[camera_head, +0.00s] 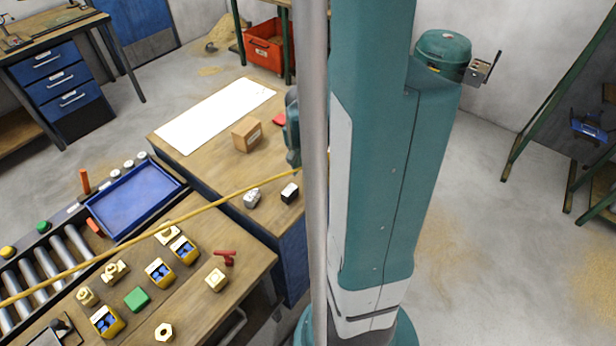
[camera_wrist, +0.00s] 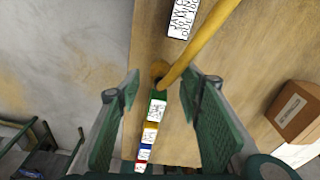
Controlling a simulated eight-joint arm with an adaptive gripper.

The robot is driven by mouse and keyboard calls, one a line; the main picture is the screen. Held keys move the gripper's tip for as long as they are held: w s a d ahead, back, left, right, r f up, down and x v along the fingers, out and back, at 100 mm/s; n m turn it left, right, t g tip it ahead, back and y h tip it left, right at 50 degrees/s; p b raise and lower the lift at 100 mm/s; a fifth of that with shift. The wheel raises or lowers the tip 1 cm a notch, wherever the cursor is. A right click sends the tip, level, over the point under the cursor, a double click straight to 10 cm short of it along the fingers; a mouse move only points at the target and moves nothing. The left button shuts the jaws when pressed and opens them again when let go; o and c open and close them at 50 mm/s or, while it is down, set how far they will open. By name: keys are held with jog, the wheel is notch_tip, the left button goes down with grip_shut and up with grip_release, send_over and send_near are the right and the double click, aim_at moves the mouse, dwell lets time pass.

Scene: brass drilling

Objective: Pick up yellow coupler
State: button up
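In the wrist view, a row of small labelled blocks in green (camera_wrist: 158,104), yellow, blue (camera_wrist: 145,153) and red lies on the wooden bench. The yellow block (camera_wrist: 150,132), perhaps the yellow coupler, sits between the green and blue ones. My gripper (camera_wrist: 163,95) is open, its two green pads apart on either side of the row. I see no contact, and the height above the blocks is hard to judge. In the head view my column and arm hide this row; a small red piece (camera_head: 279,119) shows beside the arm.
A yellow hose (camera_wrist: 195,48) crosses the bench and ends at a dark ring by the green block. A cardboard box (camera_wrist: 298,112) stands to the right. In the head view, yellow blocks with blue inserts (camera_head: 160,272) and several brass parts lie on the front bench near a blue tray (camera_head: 135,198).

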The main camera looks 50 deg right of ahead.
aim_at(308, 172)
jog(key=shift+w+d+f, duration=0.1)
jog(key=shift+d+f, duration=0.05)
jog(key=shift+f, duration=0.8)
jog(key=shift+d+f, duration=0.15)
jog(key=shift+f, duration=0.75)
jog(key=shift+c, duration=0.5)
jog(key=c, duration=0.9)
